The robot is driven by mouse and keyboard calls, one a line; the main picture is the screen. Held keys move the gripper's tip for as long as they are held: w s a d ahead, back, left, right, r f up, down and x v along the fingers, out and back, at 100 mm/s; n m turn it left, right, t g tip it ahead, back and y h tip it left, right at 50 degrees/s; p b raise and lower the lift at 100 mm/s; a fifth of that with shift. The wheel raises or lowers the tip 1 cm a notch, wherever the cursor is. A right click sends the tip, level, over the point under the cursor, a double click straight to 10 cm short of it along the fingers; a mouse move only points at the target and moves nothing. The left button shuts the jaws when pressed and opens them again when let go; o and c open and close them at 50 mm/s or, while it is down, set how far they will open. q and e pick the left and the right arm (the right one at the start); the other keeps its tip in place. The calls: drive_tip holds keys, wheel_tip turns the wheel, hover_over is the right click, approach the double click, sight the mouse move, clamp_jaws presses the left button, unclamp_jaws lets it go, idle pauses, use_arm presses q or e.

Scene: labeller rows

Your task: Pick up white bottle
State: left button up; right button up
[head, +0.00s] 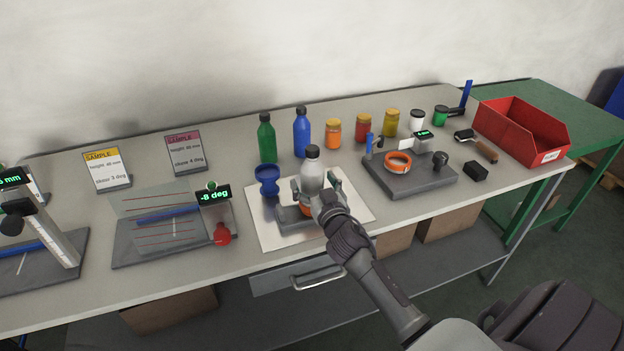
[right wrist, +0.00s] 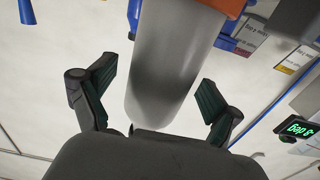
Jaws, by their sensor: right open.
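The white bottle (head: 312,177), pale grey-white with a dark cap, stands upright on a grey fixture (head: 287,222) on a white mat (head: 262,238). My right gripper (head: 317,190) is at the bottle, with its fingers open on either side. In the right wrist view the bottle's pale body (right wrist: 165,65) fills the space between the open fingers of the right gripper (right wrist: 157,80). Gaps show beside both fingers. An orange part shows at the bottle's lower end. My left gripper is not in view.
A blue cup-like piece (head: 267,180) stands close left of the bottle. Green (head: 267,140) and blue (head: 302,133) bottles stand behind, with several small jars to their right. A dark fixture with an orange ring (head: 398,162) and a red bin (head: 520,135) are farther right.

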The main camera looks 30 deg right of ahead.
drive_tip(key=shift+w+d, duration=0.1)
drive_tip(key=shift+w, duration=0.3)
drive_tip(key=shift+s, duration=0.1)
drive_tip(key=shift+c, duration=0.2)
drive_tip(key=c, duration=1.1)
